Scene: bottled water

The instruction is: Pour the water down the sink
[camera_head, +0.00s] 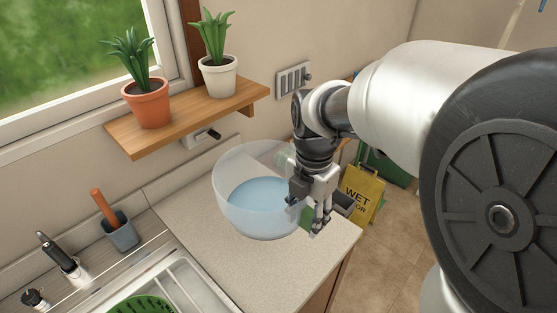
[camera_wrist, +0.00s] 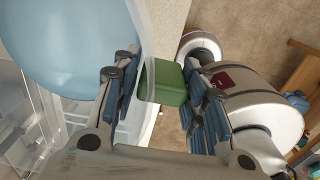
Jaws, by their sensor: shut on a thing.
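A clear bowl (camera_head: 232,164) with pale blue water (camera_head: 258,196) in it is over the beige counter, right of the sink. I cannot tell whether its base touches the counter. My gripper (camera_head: 318,222) is at the bowl's right side, fingers pointing down, shut on the bowl there. In the wrist view, the bowl's clear wall (camera_wrist: 149,35) and a green block (camera_wrist: 163,82) against it lie between the fingers (camera_wrist: 165,100). The water (camera_wrist: 70,45) shows at upper left. The sink (camera_head: 190,286) is at the lower left, partly cut off by the frame.
A shelf (camera_head: 190,112) with two potted plants hangs above. A yellow wet-floor sign (camera_head: 362,194) stands right. The front counter (camera_head: 255,275) is clear.

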